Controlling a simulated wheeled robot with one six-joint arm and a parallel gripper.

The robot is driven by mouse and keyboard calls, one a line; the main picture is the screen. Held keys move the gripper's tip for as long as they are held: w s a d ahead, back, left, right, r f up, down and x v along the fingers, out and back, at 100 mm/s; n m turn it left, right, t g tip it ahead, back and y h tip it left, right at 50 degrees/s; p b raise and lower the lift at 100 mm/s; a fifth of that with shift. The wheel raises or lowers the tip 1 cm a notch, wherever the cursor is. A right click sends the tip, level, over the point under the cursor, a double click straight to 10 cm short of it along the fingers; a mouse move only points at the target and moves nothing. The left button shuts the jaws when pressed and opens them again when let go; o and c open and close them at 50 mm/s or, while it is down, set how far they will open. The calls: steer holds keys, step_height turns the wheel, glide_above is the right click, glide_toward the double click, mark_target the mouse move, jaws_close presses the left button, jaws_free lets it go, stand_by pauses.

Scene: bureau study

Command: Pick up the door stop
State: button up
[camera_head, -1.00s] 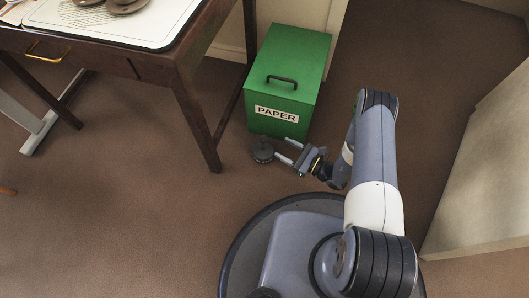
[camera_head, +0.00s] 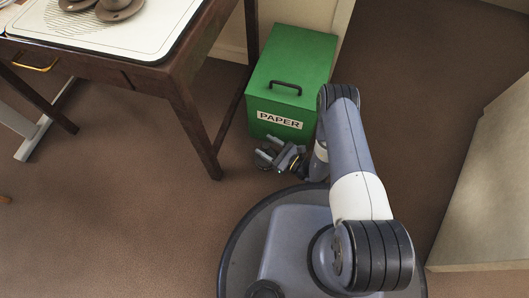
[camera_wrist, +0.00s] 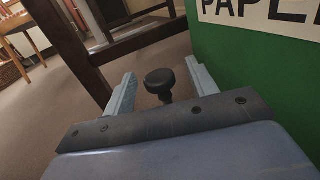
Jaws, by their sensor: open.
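The door stop, a dark object with a round knob on top, stands on the brown carpet. In the wrist view the door stop (camera_wrist: 159,82) shows its knob and a thin stem between my two open jaws, apart from both; its base is hidden behind the gripper's palm. In the head view the door stop (camera_head: 264,158) is partly covered by my gripper (camera_head: 268,150). My gripper also shows in the wrist view (camera_wrist: 160,85), open and low near the floor, with its fingers on either side of the knob.
A green box labelled PAPER (camera_head: 291,75) stands right behind my gripper. A dark wooden desk (camera_head: 150,78) stands to the left, its front leg (camera_head: 197,130) close to the door stop. A pale cabinet (camera_head: 480,180) is at the right. The carpet at lower left is free.

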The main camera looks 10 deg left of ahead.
steer(key=shift+w+a, duration=0.1)
steer(key=shift+a, duration=0.35)
jaws_close()
stand_by(0.3)
stand_by(0.9)
